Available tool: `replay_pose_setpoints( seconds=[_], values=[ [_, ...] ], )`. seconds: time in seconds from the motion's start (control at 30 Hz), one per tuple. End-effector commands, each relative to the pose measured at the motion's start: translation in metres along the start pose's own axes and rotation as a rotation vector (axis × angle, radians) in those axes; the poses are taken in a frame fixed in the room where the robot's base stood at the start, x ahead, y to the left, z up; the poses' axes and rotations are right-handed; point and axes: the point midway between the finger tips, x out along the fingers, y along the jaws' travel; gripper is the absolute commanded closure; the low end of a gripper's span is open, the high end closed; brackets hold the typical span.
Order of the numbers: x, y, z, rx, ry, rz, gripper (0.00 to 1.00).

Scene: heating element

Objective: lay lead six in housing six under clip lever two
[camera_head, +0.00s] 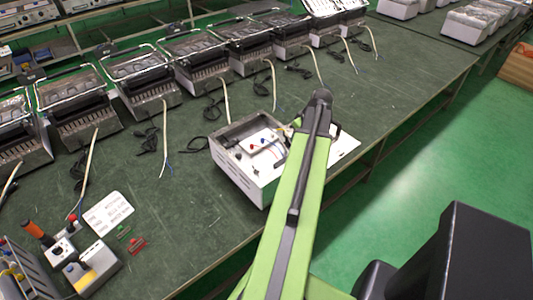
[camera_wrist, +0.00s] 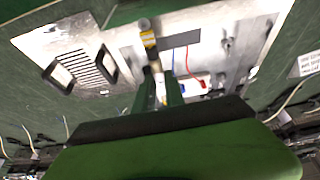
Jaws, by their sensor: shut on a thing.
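The open white housing (camera_head: 243,173) stands on the green bench beside my arm, with red and blue parts and thin wires inside. My gripper (camera_wrist: 158,88) is over the housing, shut on a slim pale piece with a yellow band (camera_wrist: 149,41), which I take to be lead six. My arm hides the gripper and part of the housing in the head view. I cannot make out clip lever two.
A row of finished-looking heaters (camera_head: 145,80) with loose cables lines the back of the bench. A printed card (camera_head: 108,213), small red and green parts, and a tool stand (camera_head: 92,268) lie at front left. The bench (camera_head: 400,75) right of the housing is largely clear.

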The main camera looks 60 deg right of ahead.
Motion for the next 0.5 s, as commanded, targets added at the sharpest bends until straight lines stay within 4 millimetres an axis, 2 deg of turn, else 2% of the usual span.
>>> replay_pose_setpoints(
  seconds=[0.13,0.3,0.4,0.5],
  values=[
    [0.030,-0.009,-0.013,-0.003,0.000,0.000,1.00],
    [0.073,-0.026,-0.041,-0.003,-0.001,0.000,1.00],
    [0.093,-0.035,-0.057,-0.001,0.000,0.000,1.00],
    [0.104,-0.041,-0.067,0.001,0.000,0.001,1.00]
  ],
)
